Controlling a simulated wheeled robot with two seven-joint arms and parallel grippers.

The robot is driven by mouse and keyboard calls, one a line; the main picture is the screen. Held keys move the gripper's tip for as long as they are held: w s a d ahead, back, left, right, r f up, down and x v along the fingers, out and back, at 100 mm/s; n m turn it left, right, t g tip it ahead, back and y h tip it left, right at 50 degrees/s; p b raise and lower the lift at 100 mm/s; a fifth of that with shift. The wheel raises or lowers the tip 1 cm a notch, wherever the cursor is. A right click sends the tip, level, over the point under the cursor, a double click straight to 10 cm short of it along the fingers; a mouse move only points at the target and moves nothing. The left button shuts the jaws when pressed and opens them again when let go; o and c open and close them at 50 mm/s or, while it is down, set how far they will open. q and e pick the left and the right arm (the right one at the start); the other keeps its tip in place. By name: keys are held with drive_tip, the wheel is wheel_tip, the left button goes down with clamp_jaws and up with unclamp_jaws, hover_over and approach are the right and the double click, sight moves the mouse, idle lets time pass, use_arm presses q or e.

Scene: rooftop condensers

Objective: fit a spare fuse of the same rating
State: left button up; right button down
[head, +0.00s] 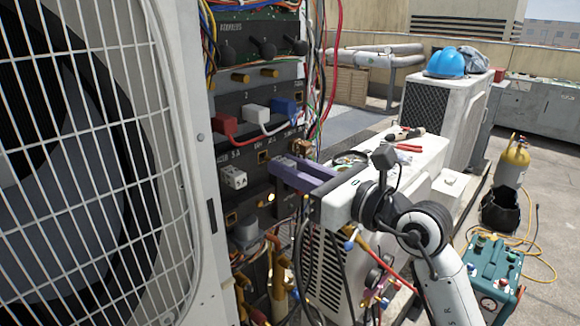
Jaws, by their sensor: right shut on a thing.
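My right gripper (274,172) has purple fingers and reaches in from the right to the front of the open electrical panel (229,105). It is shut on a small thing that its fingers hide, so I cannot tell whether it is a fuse. Its fingertips are level with the panel's lower middle rows, right of a white two-hole block (234,177). I cannot tell whether they touch the panel. A label reading "5 A" stands above the white block. Two brass cylinders (240,77) sit in a higher row. My left gripper is out of view.
Red (224,127), white (256,114) and blue (284,106) plugs with loose wires stick out above the gripper. A fan grille (80,170) fills the left. Red-handled pliers (409,147) lie on a white unit behind. A blue helmet (445,63) sits farther back.

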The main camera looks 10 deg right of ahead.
sight(277, 157)
idle(0.5)
drive_tip(key=shift+x, duration=0.85)
drive_tip(key=shift+p+x, duration=0.35)
drive_tip(key=shift+x, duration=0.45)
idle(0.9)
drive_tip(key=c, duration=1.5)
unclamp_jaws()
drive_tip(key=shift+c, duration=0.2)
